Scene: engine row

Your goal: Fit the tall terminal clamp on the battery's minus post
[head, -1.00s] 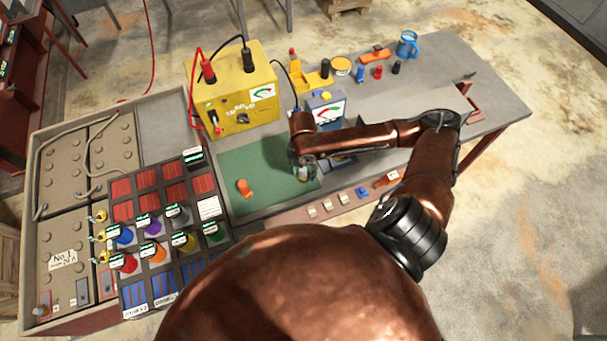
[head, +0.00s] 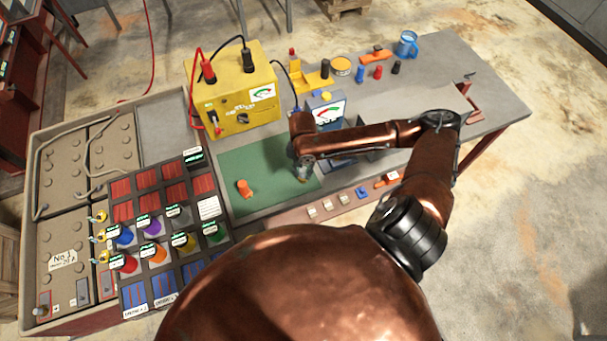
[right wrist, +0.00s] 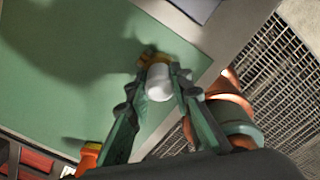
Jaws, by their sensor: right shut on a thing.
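My right gripper (head: 303,176) is low over the right part of the green mat (head: 265,165). In the right wrist view its green fingers (right wrist: 160,85) are shut on a pale grey cylinder (right wrist: 158,88) with a brass-coloured piece at its far end (right wrist: 152,58). This may be the tall terminal clamp; its full shape is hidden by the fingers. An orange piece (head: 244,188) stands on the mat to the left. The tan case (head: 66,200) at far left may be the battery; which post is minus I cannot tell. My left gripper is not in view.
A black rack (head: 165,235) with coloured knobs stands between the mat and the tan case. A yellow charger box (head: 236,95) with red and black leads stands behind the mat. A meter (head: 328,112) is close behind my right gripper. A blue mug (head: 407,44) is at the back.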

